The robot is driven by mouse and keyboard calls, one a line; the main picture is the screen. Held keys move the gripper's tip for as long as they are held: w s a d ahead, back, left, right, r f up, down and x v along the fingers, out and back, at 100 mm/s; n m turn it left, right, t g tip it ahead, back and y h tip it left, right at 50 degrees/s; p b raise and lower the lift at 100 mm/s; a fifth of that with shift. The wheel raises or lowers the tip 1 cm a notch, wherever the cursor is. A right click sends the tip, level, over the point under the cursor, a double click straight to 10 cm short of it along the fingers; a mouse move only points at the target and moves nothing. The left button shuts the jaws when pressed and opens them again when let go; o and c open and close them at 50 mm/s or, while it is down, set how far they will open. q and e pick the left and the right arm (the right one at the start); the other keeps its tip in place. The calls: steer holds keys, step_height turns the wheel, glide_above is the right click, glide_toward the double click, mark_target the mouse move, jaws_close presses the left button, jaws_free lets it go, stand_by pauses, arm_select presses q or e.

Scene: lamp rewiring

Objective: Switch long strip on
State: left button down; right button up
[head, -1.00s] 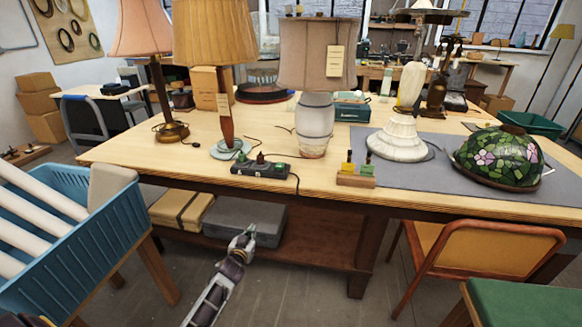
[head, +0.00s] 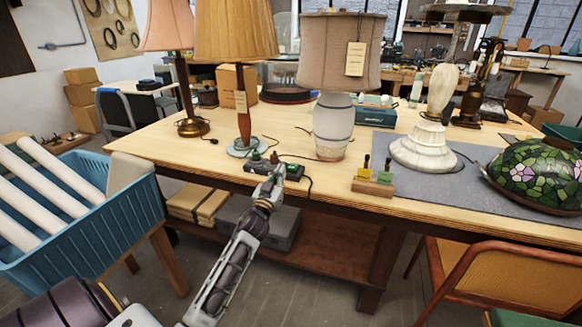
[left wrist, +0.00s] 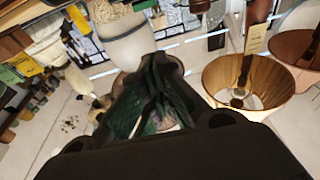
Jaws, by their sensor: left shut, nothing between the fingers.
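The long dark strip (head: 292,173) lies along the front edge of the table in the head view, with plugs standing in it and a dark cord at its right end. My left gripper (head: 270,182) is shut and empty, at the front of the strip and covering part of its middle. I cannot tell whether it touches the strip. The state of the strip's switch is too small to tell. In the left wrist view the dark fingers of the left gripper (left wrist: 155,90) are together, and I cannot make out the strip there. My right gripper is not in view.
Behind the strip on the table (head: 440,208) stand a tan-shaded lamp (head: 224,35) and a pale-shaded lamp (head: 338,58). A small wooden block (head: 372,187) with yellow and green parts sits to the right. A blue crate (head: 105,225) of white tubes stands at left.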

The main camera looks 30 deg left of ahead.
arm_select(q)
steer(key=shift+w, duration=0.1)
step_height(320, 180, up, 2)
glide_above(293, 167)
steer(key=s, duration=0.3)
steer(key=shift+s+d, duration=0.15)
steer(key=shift+s, duration=0.05)
steer(key=shift+w, duration=0.2)
steer(key=shift+s+f+b, duration=0.15)
steer(key=shift+f+b, duration=0.25)
steer(key=shift+f, duration=0.6)
steer(key=shift+s+f+b, duration=0.15)
steer(key=shift+f+b, duration=0.25)
steer(key=shift+f, duration=0.6)
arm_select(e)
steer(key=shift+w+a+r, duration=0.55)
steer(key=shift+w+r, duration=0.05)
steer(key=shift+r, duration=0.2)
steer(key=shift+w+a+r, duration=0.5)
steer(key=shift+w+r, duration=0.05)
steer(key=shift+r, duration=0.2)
